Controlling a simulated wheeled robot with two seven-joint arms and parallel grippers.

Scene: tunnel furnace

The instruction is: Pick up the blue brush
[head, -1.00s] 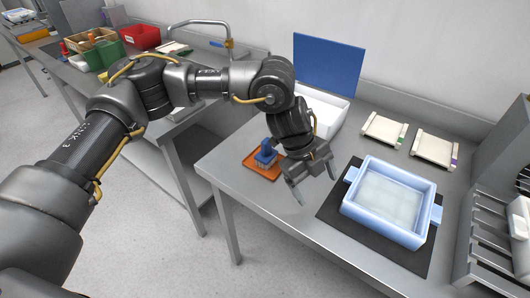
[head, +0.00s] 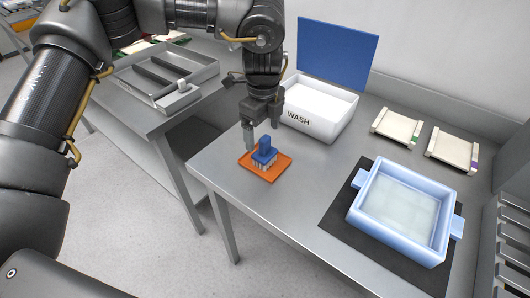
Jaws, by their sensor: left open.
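The blue brush (head: 265,152) stands upright on an orange tray (head: 277,172) near the left end of the metal table, its handle up and pale bristles down. My left gripper (head: 262,138) is open and points down, just behind and above the brush. One finger is to the left of the brush handle and the other is behind it. I cannot tell whether either finger touches the brush. My right gripper is not in view.
A white bin marked WASH (head: 318,112) with a raised blue lid (head: 334,52) stands behind the tray. A light blue basin (head: 402,210) sits on a black mat (head: 340,216) at right. Two pale frames (head: 397,128) lie at the back. The table front is clear.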

